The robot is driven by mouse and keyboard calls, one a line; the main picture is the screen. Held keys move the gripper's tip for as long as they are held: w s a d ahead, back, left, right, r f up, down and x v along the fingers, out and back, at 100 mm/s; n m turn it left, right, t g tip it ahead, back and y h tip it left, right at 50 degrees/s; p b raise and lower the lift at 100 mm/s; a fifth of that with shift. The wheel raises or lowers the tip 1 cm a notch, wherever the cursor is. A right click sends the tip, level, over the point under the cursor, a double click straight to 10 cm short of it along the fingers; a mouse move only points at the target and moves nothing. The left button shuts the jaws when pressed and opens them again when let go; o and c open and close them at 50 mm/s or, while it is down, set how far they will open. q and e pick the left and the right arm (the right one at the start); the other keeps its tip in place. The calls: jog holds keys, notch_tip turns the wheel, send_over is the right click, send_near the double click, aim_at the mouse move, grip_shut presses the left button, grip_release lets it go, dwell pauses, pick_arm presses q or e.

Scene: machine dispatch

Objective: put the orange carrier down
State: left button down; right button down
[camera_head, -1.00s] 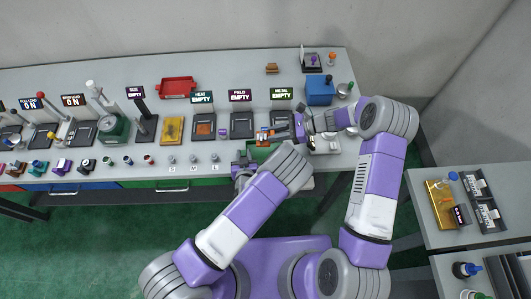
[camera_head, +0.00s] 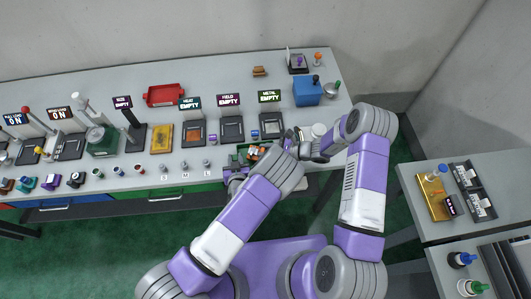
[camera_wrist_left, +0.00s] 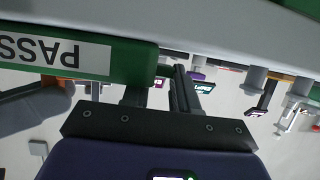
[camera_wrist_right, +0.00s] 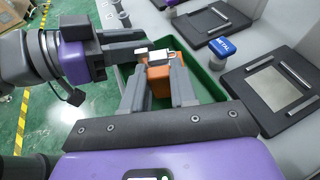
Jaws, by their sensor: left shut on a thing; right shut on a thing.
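The orange carrier (camera_wrist_right: 158,82) is between the fingers of my right gripper (camera_wrist_right: 160,98) in the right wrist view, with a light metal piece at its top.
Black pads stand behind the drawer, one by the METAL sign (camera_head: 269,96). A blue box (camera_head: 307,92) and a white cylinder (camera_head: 318,130) are to the right. A red tray (camera_head: 164,95) lies further back.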

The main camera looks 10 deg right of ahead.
jog(key=shift+f, duration=0.95)
jog(key=shift+f, duration=0.1)
jog(key=c, duration=0.9)
grip_release()
jog(key=shift+f, duration=0.1)
